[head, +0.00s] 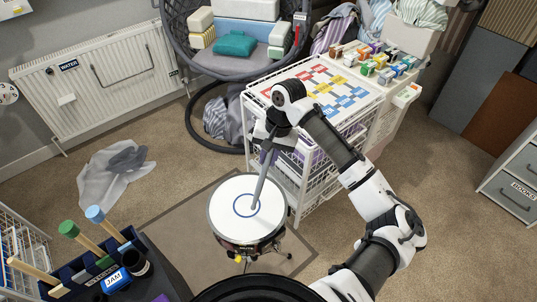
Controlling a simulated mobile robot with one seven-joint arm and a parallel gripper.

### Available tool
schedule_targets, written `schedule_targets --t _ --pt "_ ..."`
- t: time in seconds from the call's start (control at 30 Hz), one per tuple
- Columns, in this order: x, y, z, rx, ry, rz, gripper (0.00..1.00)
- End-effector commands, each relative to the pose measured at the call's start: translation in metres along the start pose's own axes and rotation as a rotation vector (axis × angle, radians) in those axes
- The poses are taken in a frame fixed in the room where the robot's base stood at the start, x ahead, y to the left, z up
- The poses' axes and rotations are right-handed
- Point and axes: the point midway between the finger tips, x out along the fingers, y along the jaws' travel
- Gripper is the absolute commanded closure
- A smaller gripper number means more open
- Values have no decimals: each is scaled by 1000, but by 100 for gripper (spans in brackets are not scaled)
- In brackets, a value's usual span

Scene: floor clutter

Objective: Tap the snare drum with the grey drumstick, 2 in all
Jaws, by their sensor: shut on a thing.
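The snare drum (228,214) stands on a mat in the lower middle of the head view, its white head facing up with a blue ring on it. My gripper (270,143) is above the far right part of the drum and is shut on the grey drumstick (262,180). The stick points down and slightly left, with its lower end over the blue ring. I cannot tell whether the tip touches the drum head or is just above it. The gripper's fingers are partly hidden by the wrist.
A white wire drawer unit (307,200) stands close behind and right of the drum. A grey cloth (112,175) lies on the carpet. A hanging chair (240,65) is at the back.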

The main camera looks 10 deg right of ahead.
Motion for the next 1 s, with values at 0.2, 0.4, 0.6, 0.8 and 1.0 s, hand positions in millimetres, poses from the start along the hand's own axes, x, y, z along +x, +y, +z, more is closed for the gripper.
schedule_targets --t 0.2,0.4,0.6,0.8,1.0 --pt "27 5 -2 0 -2 -1 100" --pt "26 6 -2 0 -1 0 100" --pt "20 4 -2 0 -1 -1 100" --pt "-2 -1 0 0 -1 -2 100" --pt "-10 -3 1 -1 -1 -1 100"
